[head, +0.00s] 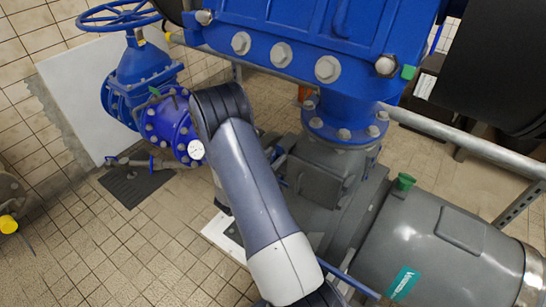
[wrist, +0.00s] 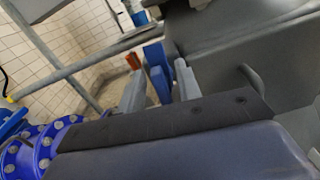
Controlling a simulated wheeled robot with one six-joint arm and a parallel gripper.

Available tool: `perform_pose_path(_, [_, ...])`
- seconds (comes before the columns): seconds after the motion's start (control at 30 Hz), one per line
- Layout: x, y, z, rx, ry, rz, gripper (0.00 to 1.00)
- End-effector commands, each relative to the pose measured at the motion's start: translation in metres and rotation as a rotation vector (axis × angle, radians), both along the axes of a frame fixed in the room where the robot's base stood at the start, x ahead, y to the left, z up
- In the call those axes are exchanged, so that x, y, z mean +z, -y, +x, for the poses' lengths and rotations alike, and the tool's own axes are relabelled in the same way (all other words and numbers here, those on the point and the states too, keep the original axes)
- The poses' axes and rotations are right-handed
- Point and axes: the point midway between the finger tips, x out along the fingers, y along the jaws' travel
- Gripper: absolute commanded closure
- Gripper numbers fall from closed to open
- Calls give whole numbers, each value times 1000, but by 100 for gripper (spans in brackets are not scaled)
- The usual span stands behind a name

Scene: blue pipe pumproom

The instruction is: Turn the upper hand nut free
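In the wrist view, the two grey fingers of my gripper (wrist: 160,67) stand apart. A blue, bar-like part (wrist: 155,56) shows between them, with a second blue piece lower down; it may be the hand nut, but I cannot tell which one. Gaps show between the blue part and the fingers, and I cannot tell whether it lies between the fingertips or beyond them. In the head view, my arm reaches down beside the grey pump housing (head: 345,195) and hides most of the gripper and what is in front of it.
A large blue pump body (head: 300,35) with bolts hangs over the grey motor (head: 440,245). A blue valve with a handwheel (head: 118,15) and a blue flanged pipe (head: 168,125) stand at left. A metal rail (head: 470,142) crosses at right.

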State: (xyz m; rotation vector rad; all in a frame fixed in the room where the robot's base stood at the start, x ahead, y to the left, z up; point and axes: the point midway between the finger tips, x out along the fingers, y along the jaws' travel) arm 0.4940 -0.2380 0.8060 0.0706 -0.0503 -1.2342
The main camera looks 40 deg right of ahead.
Motion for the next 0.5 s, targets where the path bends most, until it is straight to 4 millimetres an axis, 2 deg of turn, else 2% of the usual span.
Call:
perform_pose_path(0.07, [0, 0, 0, 0, 0, 0, 67])
perform_pose_path(0.5, [0, 0, 0, 0, 1, 0, 100])
